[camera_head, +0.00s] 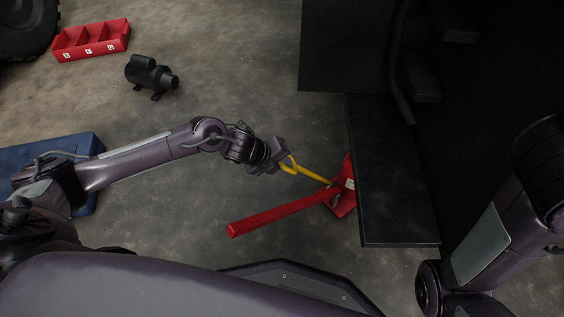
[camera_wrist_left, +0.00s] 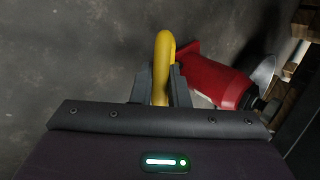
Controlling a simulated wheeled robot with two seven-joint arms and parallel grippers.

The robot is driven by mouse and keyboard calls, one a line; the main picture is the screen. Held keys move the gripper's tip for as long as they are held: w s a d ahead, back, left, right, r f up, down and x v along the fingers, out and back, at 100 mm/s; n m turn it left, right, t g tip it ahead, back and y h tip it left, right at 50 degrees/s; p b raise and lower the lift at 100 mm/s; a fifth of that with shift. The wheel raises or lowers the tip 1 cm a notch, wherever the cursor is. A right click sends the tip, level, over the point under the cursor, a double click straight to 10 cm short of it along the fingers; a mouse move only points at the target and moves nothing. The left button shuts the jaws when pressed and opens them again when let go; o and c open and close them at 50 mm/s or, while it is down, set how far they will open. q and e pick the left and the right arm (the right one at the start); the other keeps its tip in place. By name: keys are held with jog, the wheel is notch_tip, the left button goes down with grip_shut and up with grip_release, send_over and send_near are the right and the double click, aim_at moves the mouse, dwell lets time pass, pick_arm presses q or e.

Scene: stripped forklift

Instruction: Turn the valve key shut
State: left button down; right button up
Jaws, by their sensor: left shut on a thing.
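The yellow valve key (camera_head: 309,172) is a rod with a looped end, running from my left gripper to a red jack (camera_head: 342,196) on the floor. My left gripper (camera_head: 284,163) is shut on the looped end of the key. In the left wrist view, the yellow key (camera_wrist_left: 164,50) stands between the two dark fingers of my left gripper (camera_wrist_left: 160,88), with the red jack body (camera_wrist_left: 215,80) just to its right. Where the key meets the jack is too small to make out. My right arm shows at the right edge, but its gripper is out of view.
The jack's long red handle (camera_head: 272,215) points left and toward me, close below my left gripper. The dark forklift body (camera_head: 395,180) stands right beside the jack. A black motor (camera_head: 151,77) and a red divided bin (camera_head: 92,40) lie farther back left. Floor between is clear.

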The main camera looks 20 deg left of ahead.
pick_arm(q)
jog(key=shift+s+a+f+m+t+h+b, duration=0.15)
jog(key=shift+m+t+b, duration=0.15)
jog(key=shift+m+b, duration=0.35)
jog(key=shift+w+f+m+t+h+b, duration=0.15)
jog(key=shift+m+t+b, duration=0.2)
jog(key=shift+m, duration=0.5)
jog(key=shift+s+r, duration=0.1)
jog(key=c, duration=1.4)
grip_release()
jog(key=shift+r, duration=0.15)
jog(key=p+v, duration=0.4)
jog(key=v, duration=0.3)
jog(key=shift+s+a+p, duration=0.2)
jog(key=shift+s+p, duration=0.05)
jog(key=shift+p, duration=0.1)
jog(key=shift+r, duration=0.2)
